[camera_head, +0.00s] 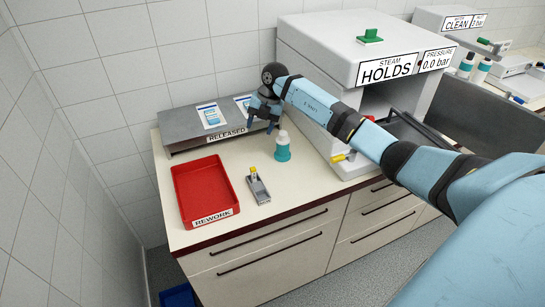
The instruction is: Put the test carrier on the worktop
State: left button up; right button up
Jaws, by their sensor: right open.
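A small grey carrier (259,190) with a yellow-topped piece standing at its far end sits on the pale worktop (240,222), right of the red tray. I take it to be the test carrier. My right gripper (261,122) is open, with its fingers pointing down. It is behind and above the carrier, near the right end of the grey platform. It is apart from the carrier, and I see nothing between its fingers. My left gripper is out of view.
A red REWORK tray (208,191) stands empty at the left. The grey RELEASED platform (181,129) holds white-and-blue packets. A teal bottle (282,152) stands near the gripper. The steriliser (315,50) is at the right, behind my arm. The worktop's front right is clear.

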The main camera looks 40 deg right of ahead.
jog(key=s+a+n+t+y, duration=0.15)
jog(key=s+a+y, duration=0.35)
jog(key=a, duration=0.7)
jog(key=s+a+n+y, duration=0.2)
jog(key=s+a+y, duration=0.3)
jog(key=a, duration=0.8)
jog(key=s+a+r+m+t+y, duration=0.3)
jog(key=s+a+r+t+y, duration=0.15)
jog(key=s, duration=0.25)
jog(key=s+d+f+m+t+h, duration=0.1)
jog(key=s+d+f+m+h, duration=0.1)
jog(key=s+f+m+h, duration=0.5)
jog(key=s+d+f+m+t+h, duration=0.2)
jog(key=s+f+m+h, duration=0.5)
jog(key=s+f+m, duration=0.5)
notch_tip(320, 180, down, 7)
jog(key=d+m, duration=0.1)
jog(key=m, duration=0.4)
jog(key=shift+s+d+r, duration=0.15)
jog(key=shift+d, duration=0.1)
